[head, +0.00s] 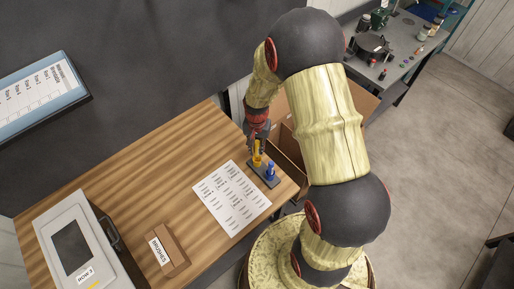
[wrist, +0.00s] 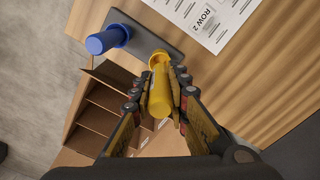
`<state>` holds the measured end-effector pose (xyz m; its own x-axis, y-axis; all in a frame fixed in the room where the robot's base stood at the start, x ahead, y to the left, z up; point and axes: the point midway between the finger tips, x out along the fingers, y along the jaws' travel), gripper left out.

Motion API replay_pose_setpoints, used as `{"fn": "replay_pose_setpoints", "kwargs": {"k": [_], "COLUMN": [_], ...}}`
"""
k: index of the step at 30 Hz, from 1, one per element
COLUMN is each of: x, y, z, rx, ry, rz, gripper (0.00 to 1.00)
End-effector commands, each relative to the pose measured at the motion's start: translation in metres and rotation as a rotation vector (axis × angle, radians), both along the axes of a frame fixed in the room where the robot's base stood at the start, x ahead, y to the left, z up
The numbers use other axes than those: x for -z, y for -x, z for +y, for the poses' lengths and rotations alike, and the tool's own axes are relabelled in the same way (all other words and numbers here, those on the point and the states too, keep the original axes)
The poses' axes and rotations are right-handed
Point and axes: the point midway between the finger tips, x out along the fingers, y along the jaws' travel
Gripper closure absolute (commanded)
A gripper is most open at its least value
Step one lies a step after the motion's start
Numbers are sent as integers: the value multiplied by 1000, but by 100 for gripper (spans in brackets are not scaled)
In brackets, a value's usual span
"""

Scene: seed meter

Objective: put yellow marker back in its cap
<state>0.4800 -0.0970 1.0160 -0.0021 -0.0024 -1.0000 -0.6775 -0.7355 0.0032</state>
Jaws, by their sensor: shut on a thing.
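My gripper (wrist: 160,88) is shut on the yellow marker (wrist: 160,100), holding it between its two fingers. The marker's far end meets or overlaps the wider yellow cap (wrist: 158,58) at the edge of the dark grey holder plate (wrist: 168,42). I cannot tell whether the tip is inside the cap or just over it. In the head view, the gripper (head: 257,141) is above the yellow cap and marker (head: 257,158), which blend together there. A blue marker (wrist: 108,40) stands upright on the same holder, to the left in the wrist view; it also shows in the head view (head: 270,171).
The holder sits near the corner of the wooden table (head: 150,170). A printed sheet (head: 231,197) lies beside it. A brushes block (head: 167,250) and a grey device (head: 75,245) are further left. A cardboard box with dividers (wrist: 95,112) is below the table edge.

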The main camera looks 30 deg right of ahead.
Motion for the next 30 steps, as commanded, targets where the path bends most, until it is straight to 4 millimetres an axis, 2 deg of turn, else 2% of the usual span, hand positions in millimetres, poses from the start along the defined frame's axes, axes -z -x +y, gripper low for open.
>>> {"fn": "replay_pose_setpoints", "kwargs": {"k": [30], "x": [15], "y": [0], "z": [0], "rx": [0], "ry": [0], "rz": [0], "gripper": [100]}}
